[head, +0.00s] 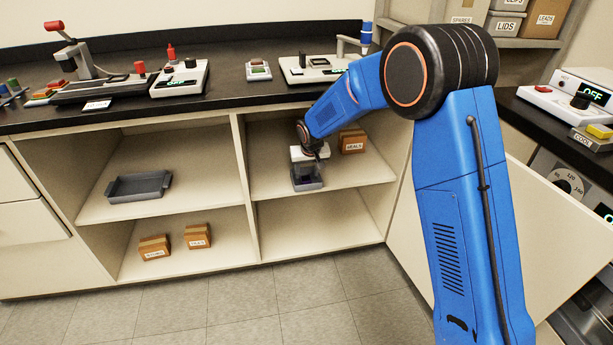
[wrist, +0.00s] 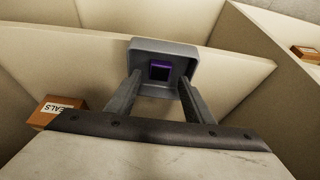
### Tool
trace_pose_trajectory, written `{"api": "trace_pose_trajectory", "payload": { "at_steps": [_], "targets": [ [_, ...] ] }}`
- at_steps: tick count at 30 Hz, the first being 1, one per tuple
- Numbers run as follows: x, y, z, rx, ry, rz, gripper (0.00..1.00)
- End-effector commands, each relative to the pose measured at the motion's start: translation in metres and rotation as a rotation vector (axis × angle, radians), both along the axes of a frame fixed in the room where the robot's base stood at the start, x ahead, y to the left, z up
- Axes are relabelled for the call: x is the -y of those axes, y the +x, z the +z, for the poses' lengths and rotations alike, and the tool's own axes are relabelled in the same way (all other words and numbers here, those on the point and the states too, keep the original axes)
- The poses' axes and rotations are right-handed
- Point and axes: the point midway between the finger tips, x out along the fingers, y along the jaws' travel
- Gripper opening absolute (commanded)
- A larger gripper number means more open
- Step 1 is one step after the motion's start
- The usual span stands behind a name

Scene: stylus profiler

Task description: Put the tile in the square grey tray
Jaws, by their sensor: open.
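The square grey tray (wrist: 150,46) stands on the upper right shelf of the open cabinet, and it also shows in the head view (head: 309,186). The tile (wrist: 160,71), a small dark square with a purple edge, appears inside the tray, near its middle. My gripper (wrist: 160,82) is open, pointing at the tray, with one finger on either side of the tile and a gap to each. In the head view my gripper (head: 305,167) is just over the tray, and the tile is mostly hidden there.
A brown SEALS box (head: 352,141) stands behind and right of the tray. A wider dark grey tray (head: 140,186) lies on the upper left shelf. Two brown boxes (head: 198,236) stand below it. The cabinet divider (head: 244,185) and the worktop edge (head: 215,113) bound my gripper's space.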

Motion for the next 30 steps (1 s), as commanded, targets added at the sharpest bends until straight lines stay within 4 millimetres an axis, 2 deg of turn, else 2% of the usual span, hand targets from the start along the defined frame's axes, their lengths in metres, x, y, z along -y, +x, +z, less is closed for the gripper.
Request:
{"api": "trace_pose_trajectory", "payload": {
  "at_steps": [3, 12, 18, 24, 30],
  "targets": [
    [0.002, -0.009, 0.025, 0.004, 0.002, 0.0, 0.47],
    [0.02, -0.07, 0.02, -0.001, -0.001, 0.001, 0.47],
    [0.029, -0.102, 0.02, 0.001, 0.0, 0.001, 0.47],
    [0.035, -0.12, 0.019, 0.0, 0.0, 0.001, 0.47],
    [0.036, -0.123, 0.019, 0.0, 0.0, 0.0, 0.47]
  ]
}}
